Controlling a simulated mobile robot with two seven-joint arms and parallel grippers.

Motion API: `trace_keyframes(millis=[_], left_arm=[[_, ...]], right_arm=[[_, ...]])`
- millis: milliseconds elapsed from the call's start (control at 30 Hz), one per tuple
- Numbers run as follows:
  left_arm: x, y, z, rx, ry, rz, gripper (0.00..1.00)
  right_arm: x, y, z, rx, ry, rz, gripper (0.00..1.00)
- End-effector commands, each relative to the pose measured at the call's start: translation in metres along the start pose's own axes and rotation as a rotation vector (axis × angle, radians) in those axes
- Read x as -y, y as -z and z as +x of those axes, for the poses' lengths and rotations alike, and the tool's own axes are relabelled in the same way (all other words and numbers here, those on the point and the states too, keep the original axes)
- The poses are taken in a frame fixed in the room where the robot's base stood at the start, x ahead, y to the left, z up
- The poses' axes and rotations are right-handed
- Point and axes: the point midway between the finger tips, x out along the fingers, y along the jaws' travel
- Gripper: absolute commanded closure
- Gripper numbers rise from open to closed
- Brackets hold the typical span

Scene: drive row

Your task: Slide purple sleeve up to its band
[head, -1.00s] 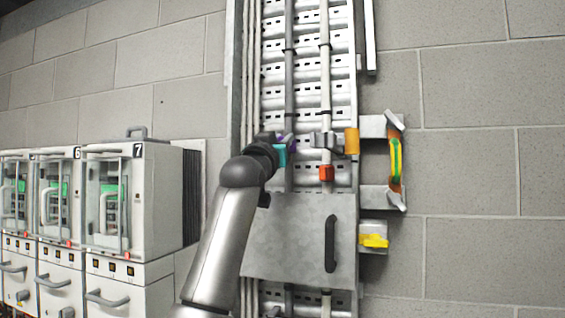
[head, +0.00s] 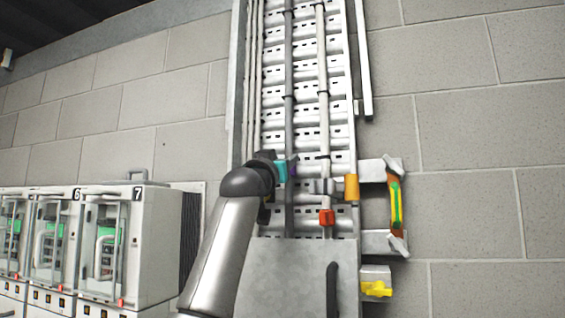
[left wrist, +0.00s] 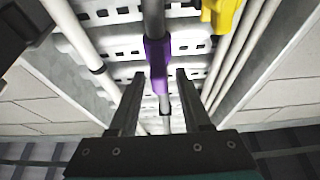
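The purple sleeve (left wrist: 158,64) sits around the dark grey upright cable, seen in the middle of the left wrist view. Only a small part of the sleeve shows in the head view (head: 293,168), beside my teal-marked left gripper (head: 284,171). In the left wrist view the fingers of my left gripper (left wrist: 159,76) stand apart, one on each side of the sleeve, with gaps visible. A dark band (left wrist: 165,112) shows on the cable a short way from the sleeve's end. My right gripper is not in view.
A pale cable carries a red block (head: 327,217) and a grey clamp-like part beside an orange block (head: 351,187). A grey panel (head: 285,275) covers the tray below. Cabinets (head: 135,240) stand at left.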

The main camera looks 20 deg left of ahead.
Motion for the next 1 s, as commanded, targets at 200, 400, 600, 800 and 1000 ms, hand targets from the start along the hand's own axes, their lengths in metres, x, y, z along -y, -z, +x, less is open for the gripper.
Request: trace_keyframes(millis=[200,400,600,800,1000], left_arm=[[0.0,-0.002,0.0,0.004,0.0,0.0,0.5],[0.0,-0.004,-0.007,0.003,0.0,0.0,0.5],[0.0,-0.005,-0.031,0.001,0.0,0.0,0.5],[0.001,-0.005,-0.061,0.0,0.001,0.001,0.5],[0.001,-0.004,-0.095,-0.001,0.0,0.0,0.5]], right_arm=[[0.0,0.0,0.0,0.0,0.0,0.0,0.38],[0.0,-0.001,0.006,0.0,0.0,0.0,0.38],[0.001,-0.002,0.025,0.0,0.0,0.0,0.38],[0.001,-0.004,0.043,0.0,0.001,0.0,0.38],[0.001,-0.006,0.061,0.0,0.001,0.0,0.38]])
